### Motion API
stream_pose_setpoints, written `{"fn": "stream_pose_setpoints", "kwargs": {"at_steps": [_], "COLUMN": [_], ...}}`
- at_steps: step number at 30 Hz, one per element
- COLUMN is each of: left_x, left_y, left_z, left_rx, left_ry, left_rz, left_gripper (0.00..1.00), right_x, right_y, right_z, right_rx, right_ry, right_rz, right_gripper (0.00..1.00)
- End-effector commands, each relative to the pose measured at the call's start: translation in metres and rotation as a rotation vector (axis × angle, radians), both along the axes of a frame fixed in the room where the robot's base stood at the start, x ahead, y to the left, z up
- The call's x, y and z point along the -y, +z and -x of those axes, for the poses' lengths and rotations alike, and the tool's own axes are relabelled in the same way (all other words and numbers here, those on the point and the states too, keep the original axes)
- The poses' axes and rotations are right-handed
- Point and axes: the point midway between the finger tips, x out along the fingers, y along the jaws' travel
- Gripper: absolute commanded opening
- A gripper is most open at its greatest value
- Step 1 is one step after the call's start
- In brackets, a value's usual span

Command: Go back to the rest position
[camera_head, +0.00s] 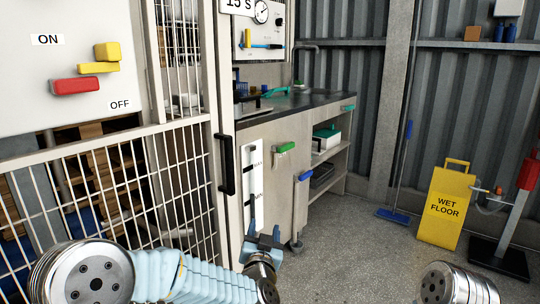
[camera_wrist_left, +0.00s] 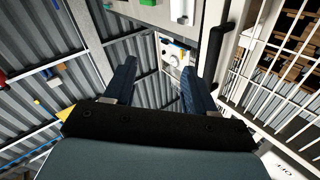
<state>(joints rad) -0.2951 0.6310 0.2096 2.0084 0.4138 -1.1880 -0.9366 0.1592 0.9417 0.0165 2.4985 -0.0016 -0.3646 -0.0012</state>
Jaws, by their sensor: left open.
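My left gripper (camera_head: 264,234) is at the lower middle of the head view, at the end of my pale blue left arm. Its two blue fingers stand apart with nothing between them. In the left wrist view the fingers (camera_wrist_left: 158,84) also show spread and empty. In the head view the gripper appears in front of the pale cabinet's lower part, and I cannot tell the exact gap. Only a metal joint of my right arm shows at the bottom right; the right gripper is out of the picture.
A barred gate (camera_head: 180,178) with a black handle (camera_head: 226,163) stands at the left, below an ON/OFF panel (camera_head: 30,85) with a red and yellow lever. A sink counter (camera_head: 290,106) is behind. A yellow wet-floor sign (camera_head: 444,205) stands right. The grey floor (camera_head: 345,240) between is clear.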

Motion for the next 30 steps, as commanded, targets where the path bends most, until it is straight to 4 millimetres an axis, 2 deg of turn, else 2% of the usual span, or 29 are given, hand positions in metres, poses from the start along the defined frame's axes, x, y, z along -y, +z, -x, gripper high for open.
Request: {"fn": "stream_pose_setpoints", "kwargs": {"at_steps": [1, 3, 5, 6, 8, 9, 11, 12, 15, 18, 22, 25, 30], "left_x": [-0.008, -0.017, -0.027, -0.034, -0.045, -0.052, -0.062, -0.069, -0.083, -0.092, -0.098, -0.099, -0.100], "left_y": [-0.045, -0.105, -0.156, -0.189, -0.235, -0.263, -0.303, -0.326, -0.371, -0.397, -0.410, -0.413, -0.414], "left_z": [0.001, 0.011, 0.025, 0.039, 0.063, 0.082, 0.116, 0.141, 0.204, 0.260, 0.308, 0.324, 0.326], "left_rx": [-0.103, -0.254, -0.393, -0.487, -0.632, -0.730, -0.882, -0.982, -1.217, -1.407, -1.563, -1.613, -1.621], "left_ry": [-0.033, -0.079, -0.107, -0.119, -0.127, -0.126, -0.117, -0.105, -0.060, -0.006, 0.048, 0.068, 0.073], "left_rz": [0.015, 0.057, 0.100, 0.131, 0.183, 0.220, 0.280, 0.319, 0.417, 0.496, 0.560, 0.581, 0.586], "left_gripper": [0.55, 0.55, 0.55, 0.55, 0.55, 0.55, 0.55, 0.55, 0.55, 0.55, 0.55, 0.55, 0.55], "right_x": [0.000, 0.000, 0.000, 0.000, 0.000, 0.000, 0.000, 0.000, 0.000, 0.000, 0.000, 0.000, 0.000], "right_y": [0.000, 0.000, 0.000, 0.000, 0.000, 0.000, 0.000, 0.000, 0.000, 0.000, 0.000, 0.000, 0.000], "right_z": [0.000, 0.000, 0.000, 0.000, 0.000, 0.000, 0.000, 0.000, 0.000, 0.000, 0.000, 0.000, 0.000], "right_rx": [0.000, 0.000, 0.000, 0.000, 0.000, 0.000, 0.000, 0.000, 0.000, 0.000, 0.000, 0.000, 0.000], "right_ry": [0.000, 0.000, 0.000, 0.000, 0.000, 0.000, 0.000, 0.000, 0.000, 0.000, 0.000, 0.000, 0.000], "right_rz": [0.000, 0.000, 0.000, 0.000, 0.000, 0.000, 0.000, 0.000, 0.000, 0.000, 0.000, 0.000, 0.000], "right_gripper": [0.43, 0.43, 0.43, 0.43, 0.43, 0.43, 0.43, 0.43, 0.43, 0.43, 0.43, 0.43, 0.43]}}
